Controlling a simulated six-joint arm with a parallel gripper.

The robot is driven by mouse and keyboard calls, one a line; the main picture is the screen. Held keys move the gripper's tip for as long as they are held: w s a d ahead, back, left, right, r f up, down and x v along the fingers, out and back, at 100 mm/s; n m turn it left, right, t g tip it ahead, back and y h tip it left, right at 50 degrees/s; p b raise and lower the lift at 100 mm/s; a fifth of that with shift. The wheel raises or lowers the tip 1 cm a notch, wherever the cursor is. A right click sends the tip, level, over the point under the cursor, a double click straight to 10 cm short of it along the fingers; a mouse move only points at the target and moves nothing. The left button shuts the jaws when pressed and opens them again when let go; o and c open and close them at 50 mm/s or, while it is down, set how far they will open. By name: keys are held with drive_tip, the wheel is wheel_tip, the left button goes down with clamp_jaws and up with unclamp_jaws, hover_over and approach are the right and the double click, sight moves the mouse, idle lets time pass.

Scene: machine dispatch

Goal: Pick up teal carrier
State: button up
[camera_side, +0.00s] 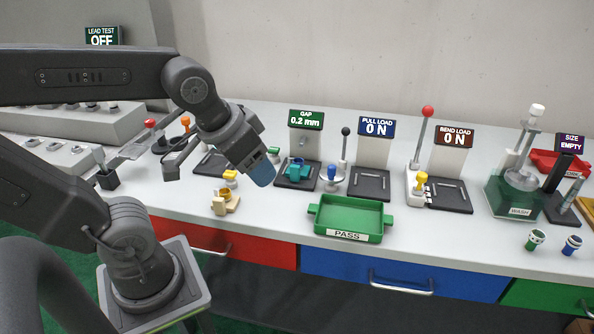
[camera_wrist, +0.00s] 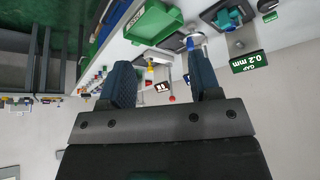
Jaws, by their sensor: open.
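The teal carrier (camera_side: 296,170) sits on the dark pad of the gap station (camera_side: 306,122), whose sign reads 0.2 mm. It also shows near the top of the wrist view (camera_wrist: 229,17). My gripper (camera_side: 264,177) is just left of the carrier in the side view, above the table and apart from the carrier. Its blue fingers are spread with nothing between them in the wrist view (camera_wrist: 160,60). The side view shows the fingers overlapping.
A green PASS tray (camera_side: 348,235) stands in front. A blue-knobbed lever (camera_side: 330,182) is close to the carrier's right. Tan (camera_side: 228,203) and yellow (camera_side: 230,176) pieces lie left of my gripper. Pull-load and bend-load stations stand to the right.

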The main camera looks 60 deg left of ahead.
drive_tip(key=w+a+n+g+y, duration=0.1)
drive_tip(key=w+a+n+y, duration=0.1)
drive_tip(key=w+a+n, duration=0.35)
drive_tip(key=n+g, duration=0.1)
drive_tip(key=n, duration=0.2)
approach(295, 165)
drive_tip(key=shift+m+y, duration=0.25)
drive_tip(key=shift+y, duration=0.15)
drive_tip(key=x, duration=1)
drive_tip(key=shift+d+f, duration=0.2)
drive_tip(key=shift+d, duration=0.15)
drive_tip(key=shift+c, duration=0.3)
clamp_jaws()
drive_tip(key=shift+r, duration=0.1)
